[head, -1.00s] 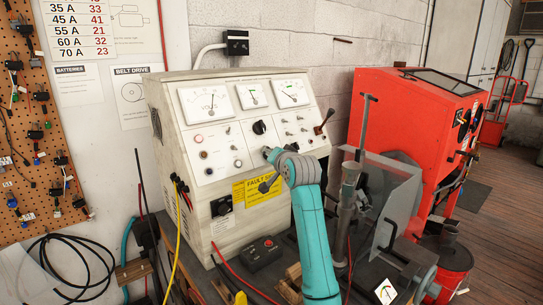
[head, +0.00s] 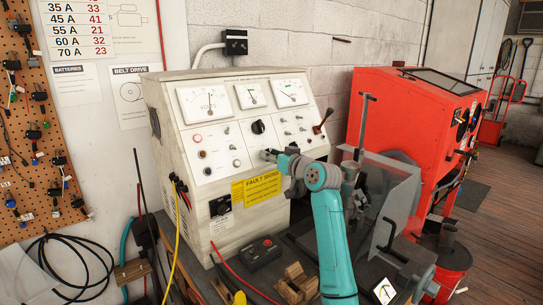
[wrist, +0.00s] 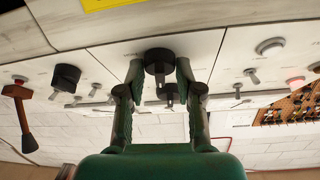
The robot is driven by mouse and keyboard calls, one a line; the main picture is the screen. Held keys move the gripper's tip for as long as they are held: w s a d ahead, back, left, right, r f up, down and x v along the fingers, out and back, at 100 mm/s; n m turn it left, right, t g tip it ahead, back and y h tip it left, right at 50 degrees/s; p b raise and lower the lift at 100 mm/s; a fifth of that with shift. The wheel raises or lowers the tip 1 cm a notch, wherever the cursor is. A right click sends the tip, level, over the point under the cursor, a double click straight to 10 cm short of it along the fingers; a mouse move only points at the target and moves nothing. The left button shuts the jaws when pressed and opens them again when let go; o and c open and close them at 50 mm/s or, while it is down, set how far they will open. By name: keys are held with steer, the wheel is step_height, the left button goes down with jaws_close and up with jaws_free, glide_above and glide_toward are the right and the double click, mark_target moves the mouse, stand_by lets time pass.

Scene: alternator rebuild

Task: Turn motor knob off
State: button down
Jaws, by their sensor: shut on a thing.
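A cream test bench (head: 165,110) with a sloping white control panel stands against the wall. My gripper (head: 268,155) is at the lower middle of this panel, right of a small round button. In the wrist view, which shows the panel upside down, the fingers (wrist: 158,70) are closed on the sides of a round black knob (wrist: 158,62). My gripper hides this knob in the head view. A pointer-shaped black knob (head: 258,127) sits higher on the panel, apart from the fingers. I cannot read the labels by the knobs.
A yellow fault sign (head: 262,187) is below. A clear guard (head: 385,190) and red cabinet (head: 400,125) stand right.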

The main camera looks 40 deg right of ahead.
stand_by(0.5)
steer(key=c, duration=0.8)
jaws_free()
steer(key=shift+s, duration=0.1)
steer(key=s, duration=1.1)
steer(key=shift+s+a+r, duration=0.1)
steer(key=shift+s+r, duration=0.25)
